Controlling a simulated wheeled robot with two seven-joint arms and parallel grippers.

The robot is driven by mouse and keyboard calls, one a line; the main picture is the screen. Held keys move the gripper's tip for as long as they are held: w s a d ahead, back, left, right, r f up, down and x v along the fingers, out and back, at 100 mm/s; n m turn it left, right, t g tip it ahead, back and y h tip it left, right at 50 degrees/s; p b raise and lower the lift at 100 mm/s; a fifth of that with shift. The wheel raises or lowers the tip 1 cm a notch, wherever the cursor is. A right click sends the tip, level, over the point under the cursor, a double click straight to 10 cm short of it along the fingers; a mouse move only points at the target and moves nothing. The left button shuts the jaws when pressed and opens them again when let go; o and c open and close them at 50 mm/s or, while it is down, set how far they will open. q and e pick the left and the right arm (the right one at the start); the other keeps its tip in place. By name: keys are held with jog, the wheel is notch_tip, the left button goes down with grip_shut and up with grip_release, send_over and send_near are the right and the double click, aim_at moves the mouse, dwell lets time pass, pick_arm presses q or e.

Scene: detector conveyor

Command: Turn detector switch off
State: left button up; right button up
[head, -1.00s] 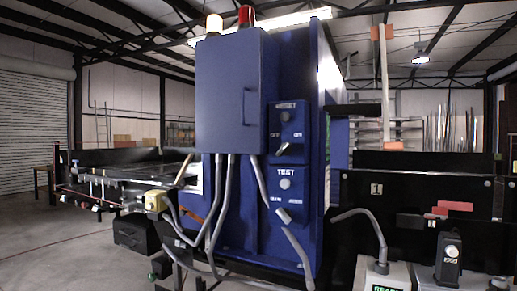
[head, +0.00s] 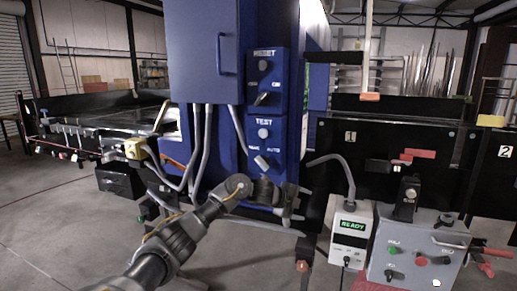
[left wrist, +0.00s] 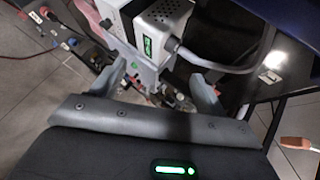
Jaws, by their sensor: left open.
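The detector's tall blue cabinet (head: 205,60) stands in the middle of the head view. Its small side panel carries a dark switch knob (head: 262,99) between off and on markings, under a RESET button (head: 263,66). Its exact setting is too small to tell. Below are a TEST button (head: 264,133) and a grey lever (head: 262,161). My left gripper (head: 278,198) is low in front of the cabinet, below the switch panel and apart from the knob. In the left wrist view its fingers (left wrist: 162,85) are spread with nothing held. My right gripper is out of view.
A white box with a green READY display (head: 348,228) and a grey control box (head: 418,250) stand to the right. Grey conduits (head: 203,150) hang below the cabinet. A black conveyor wall (head: 375,160) runs right. Open floor (head: 60,220) lies left.

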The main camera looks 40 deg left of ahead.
pick_arm(q)
jog(key=s+a+r+m+t+y+p, duration=0.1)
jog(key=s+a+r+m, duration=0.1)
jog(key=r, duration=0.8)
jog(key=s+a+r+m, duration=0.2)
jog(key=a+r, duration=0.1)
jog(key=r, duration=0.7)
jog(key=m+t+y+p, duration=0.2)
jog(key=m+y, duration=0.1)
jog(key=y, duration=0.1)
send_near(262, 99)
jog(key=p+x, duration=0.1)
jog(key=x, duration=0.2)
jog(key=p+x, duration=0.1)
jog(key=x, duration=0.2)
jog(key=a+p+x, duration=0.1)
jog(key=x, duration=0.2)
jog(key=shift+a+r, duration=0.1)
jog(key=shift+a, duration=0.05)
jog(key=shift+c, duration=0.2)
jog(key=shift+n, duration=0.3)
jog(key=c, duration=0.9)
